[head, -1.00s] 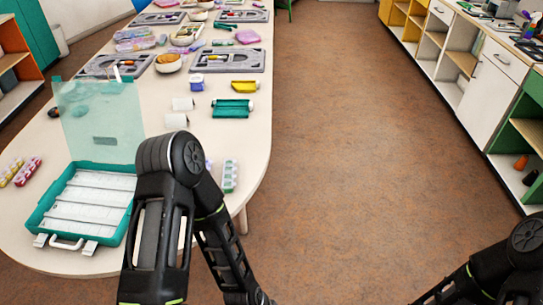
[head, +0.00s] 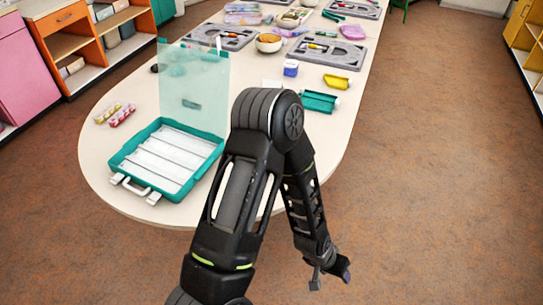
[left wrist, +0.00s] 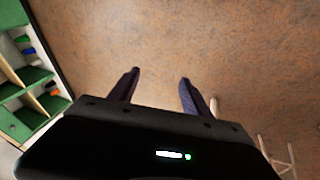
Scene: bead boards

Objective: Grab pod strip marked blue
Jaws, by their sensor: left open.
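Two pod strips lie left of the teal case on the near end of the table: one with yellow lids (head: 107,112) and one with red-pink lids (head: 122,115). I see no blue-marked strip; my left arm hides part of the table's right side, where a green-edged strip showed earlier. My left gripper (head: 330,277) hangs over the floor, to the right of the table. In the left wrist view the gripper (left wrist: 158,88) is open and empty, with only floor between its fingers. My right gripper is out of view.
The teal case (head: 205,140) stands open with its clear lid raised. Beyond it on the table (head: 100,165) are a teal tray (head: 320,101), a yellow tray (head: 337,81), a blue-white tub (head: 291,68) and grey boards (head: 325,52). The floor at right is clear.

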